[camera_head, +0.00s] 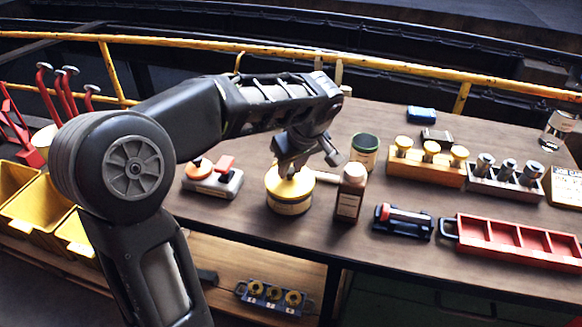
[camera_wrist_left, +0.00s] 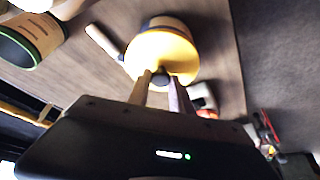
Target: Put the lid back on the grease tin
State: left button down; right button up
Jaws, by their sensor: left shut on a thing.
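The grease tin (camera_head: 289,207) stands upright on the bench, left of the middle in the head view, with a pale label band. Its yellow lid (camera_head: 274,184) is at the tin's top, over the opening. My left gripper (camera_head: 291,172) points down at the lid from above and is shut on its dark knob. In the left wrist view, the two fingers (camera_wrist_left: 160,82) hold the knob in front of the yellow lid (camera_wrist_left: 160,52), with the tin body (camera_wrist_left: 168,22) behind. I cannot tell whether a small gap remains between lid and rim. My right gripper is out of view.
A dark bottle (camera_head: 349,197) stands close right of the tin, a green-rimmed can (camera_head: 364,153) behind it. A grey block with orange and red parts (camera_head: 213,182) lies left. A red tray (camera_head: 520,240) and wooden rack (camera_head: 427,172) sit right.

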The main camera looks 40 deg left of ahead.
pick_arm(q)
jog(key=shift+f+b, duration=0.15)
jog(key=shift+b, duration=0.45)
dwell(1.2)
dwell(0.4)
jog(key=c, duration=1.1)
grip_release()
jog(key=shift+o, duration=0.5)
jog(key=o, duration=0.4)
jog(key=shift+r+p, duration=2.15)
jog(key=shift+r, duration=1.4)
